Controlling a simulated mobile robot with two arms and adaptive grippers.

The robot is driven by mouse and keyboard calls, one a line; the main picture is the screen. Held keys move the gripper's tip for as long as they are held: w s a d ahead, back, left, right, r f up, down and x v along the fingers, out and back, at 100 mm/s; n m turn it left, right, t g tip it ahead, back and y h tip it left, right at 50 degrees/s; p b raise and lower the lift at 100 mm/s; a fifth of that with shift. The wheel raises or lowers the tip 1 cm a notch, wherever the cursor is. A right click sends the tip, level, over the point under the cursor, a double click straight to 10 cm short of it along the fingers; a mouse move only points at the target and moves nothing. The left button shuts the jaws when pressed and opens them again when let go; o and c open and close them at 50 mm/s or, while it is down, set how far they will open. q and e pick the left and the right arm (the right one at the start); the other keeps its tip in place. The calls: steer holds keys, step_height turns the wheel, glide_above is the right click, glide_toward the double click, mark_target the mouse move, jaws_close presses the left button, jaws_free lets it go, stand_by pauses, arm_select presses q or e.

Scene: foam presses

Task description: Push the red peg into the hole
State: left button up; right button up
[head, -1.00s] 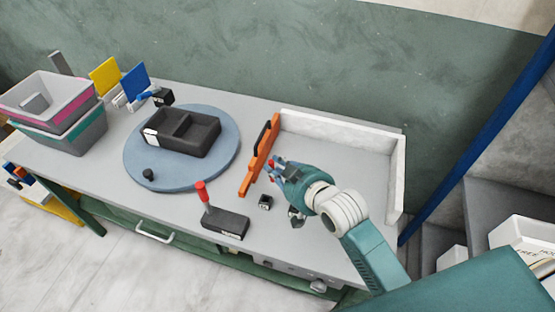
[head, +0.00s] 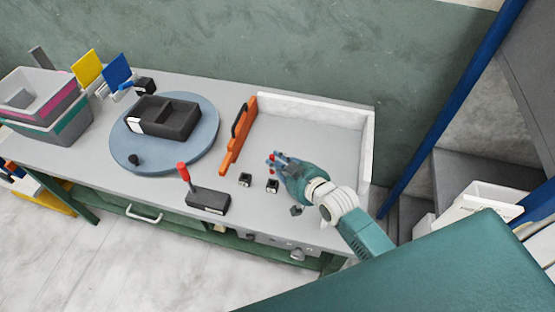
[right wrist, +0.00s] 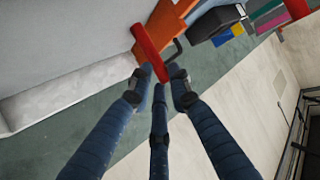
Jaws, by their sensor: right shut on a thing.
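My right gripper (head: 276,160) is above the bench, to the right of the orange upright. Its fingers are shut on a red peg, of which a small part shows in the head view (head: 270,161). In the right wrist view the peg (right wrist: 149,52) is a long red rod between the blue fingertips (right wrist: 160,82), clear of the bench. Two small black blocks, one on the left (head: 245,180) and one on the right (head: 272,186), stand below and near the gripper; whether they have holes is too small to tell. My left gripper is out of view.
An orange upright with a black handle (head: 238,138) stands left of a white-walled tray area (head: 310,105). A black base (head: 208,201) with a red-topped lever (head: 183,172) is near the front edge. A round blue turntable (head: 205,150) carries a black box (head: 180,122).

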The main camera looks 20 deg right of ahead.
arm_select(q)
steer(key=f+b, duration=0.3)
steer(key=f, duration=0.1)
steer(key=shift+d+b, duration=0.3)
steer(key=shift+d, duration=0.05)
arm_select(e)
step_height(320, 180, down, 6)
steer(key=shift+r, duration=0.1)
arm_select(q)
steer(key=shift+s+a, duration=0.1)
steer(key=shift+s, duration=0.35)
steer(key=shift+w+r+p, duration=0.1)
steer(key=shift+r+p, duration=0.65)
steer(key=shift+p, duration=0.05)
arm_select(e)
jaws_close()
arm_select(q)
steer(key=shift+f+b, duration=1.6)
arm_select(e)
steer(key=shift+f, duration=2.25)
steer(key=o, duration=1)
jaws_free()
